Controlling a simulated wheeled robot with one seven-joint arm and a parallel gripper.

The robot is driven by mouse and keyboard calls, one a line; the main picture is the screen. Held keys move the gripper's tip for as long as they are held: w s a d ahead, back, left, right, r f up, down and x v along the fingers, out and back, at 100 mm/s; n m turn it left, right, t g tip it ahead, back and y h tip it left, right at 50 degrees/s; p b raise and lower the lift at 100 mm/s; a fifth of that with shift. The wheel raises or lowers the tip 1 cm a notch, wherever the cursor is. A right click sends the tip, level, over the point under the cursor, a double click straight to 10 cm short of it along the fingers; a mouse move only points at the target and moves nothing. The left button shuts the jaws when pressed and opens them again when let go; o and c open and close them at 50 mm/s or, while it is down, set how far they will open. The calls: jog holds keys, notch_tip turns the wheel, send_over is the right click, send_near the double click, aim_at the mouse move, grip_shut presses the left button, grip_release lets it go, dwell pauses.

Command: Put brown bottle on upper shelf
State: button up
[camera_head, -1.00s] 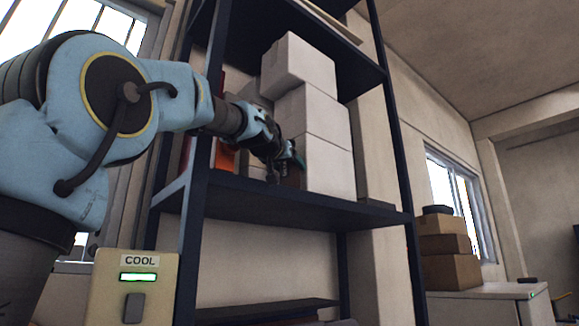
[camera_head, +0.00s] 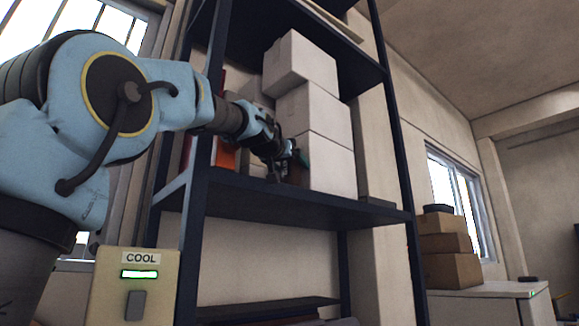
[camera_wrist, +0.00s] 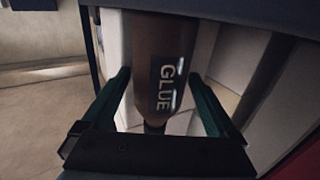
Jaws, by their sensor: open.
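The brown bottle, labelled GLUE, (camera_wrist: 165,55) is between the two green fingers of my gripper (camera_wrist: 160,78) in the wrist view. The fingers are open on either side of it, and I cannot tell whether either touches it. Its dark cap end points toward the gripper's base. In the head view, my gripper (camera_head: 288,151) reaches over the middle shelf (camera_head: 280,203), left of the white boxes. Only a small brown patch of the bottle (camera_head: 299,170) shows there, mostly hidden by the gripper.
A stack of white boxes (camera_head: 330,165) stands close to the right of my gripper and reaches near the upper shelf. Orange-red items (camera_head: 223,155) stand to the left. The rack's dark front post (camera_head: 198,140) is beside my arm.

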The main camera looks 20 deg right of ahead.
aim_at(287, 162)
jog(key=shift+s+r, duration=0.1)
jog(key=shift+r, duration=0.15)
jog(key=b+v, duration=0.1)
jog(key=v, duration=0.1)
jog(key=b+v, duration=0.1)
jog(key=v, duration=0.1)
jog(key=b+v, duration=0.2)
jog(key=shift+s+a+f, duration=0.1)
jog(key=shift+a+f, duration=0.05)
jog(key=shift+f, duration=0.1)
jog(key=shift+s+a+r, duration=0.15)
jog(key=shift+s+a, duration=0.2)
jog(key=shift+s, duration=0.05)
